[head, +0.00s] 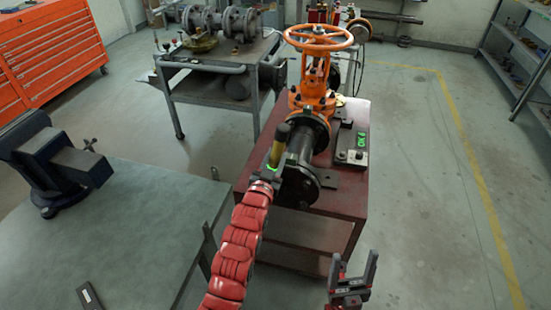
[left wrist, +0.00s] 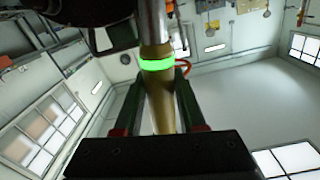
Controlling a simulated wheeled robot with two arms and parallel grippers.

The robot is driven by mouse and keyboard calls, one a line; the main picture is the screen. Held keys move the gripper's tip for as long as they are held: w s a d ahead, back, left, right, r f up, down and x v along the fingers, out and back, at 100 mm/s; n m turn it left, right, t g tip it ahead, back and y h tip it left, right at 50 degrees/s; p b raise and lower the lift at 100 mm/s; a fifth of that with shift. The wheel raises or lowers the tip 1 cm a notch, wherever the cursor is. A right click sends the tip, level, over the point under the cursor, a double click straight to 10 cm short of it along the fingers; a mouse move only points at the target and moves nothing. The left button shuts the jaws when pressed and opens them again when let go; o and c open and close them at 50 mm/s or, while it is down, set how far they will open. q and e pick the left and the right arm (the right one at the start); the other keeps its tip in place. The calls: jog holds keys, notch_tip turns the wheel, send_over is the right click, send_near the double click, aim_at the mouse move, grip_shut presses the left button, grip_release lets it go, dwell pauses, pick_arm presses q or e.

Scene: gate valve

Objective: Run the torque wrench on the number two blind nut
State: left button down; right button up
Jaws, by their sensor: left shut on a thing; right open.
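My left gripper (head: 272,174) is shut on the torque wrench (head: 279,143), which has a yellow handle and a lit green ring. In the left wrist view the wrench handle (left wrist: 161,102) stands between the two fingers, with the green ring and a metal shaft above it. The wrench is beside the dark blind flange (head: 303,188) at the near end of the pipe of the orange gate valve (head: 316,88). The blind nuts are too small to tell apart, and the wrench's working end is hidden. My right gripper (head: 352,280) is open and empty, low and right of the flange.
The valve stands on a dark red cart (head: 345,195). A small box with a green lit display (head: 361,140) sits right of the pipe. A grey-green bench (head: 130,235) with a blue vise (head: 65,160) is at left. The floor at right is clear.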

pick_arm(q)
jog(key=shift+w+r+b, duration=0.1)
jog(key=shift+r+b, duration=0.15)
jog(key=shift+b, duration=0.05)
dwell(0.4)
dwell(0.5)
dwell(0.4)
jog(key=shift+v, duration=2.3)
jog(key=shift+f, duration=0.1)
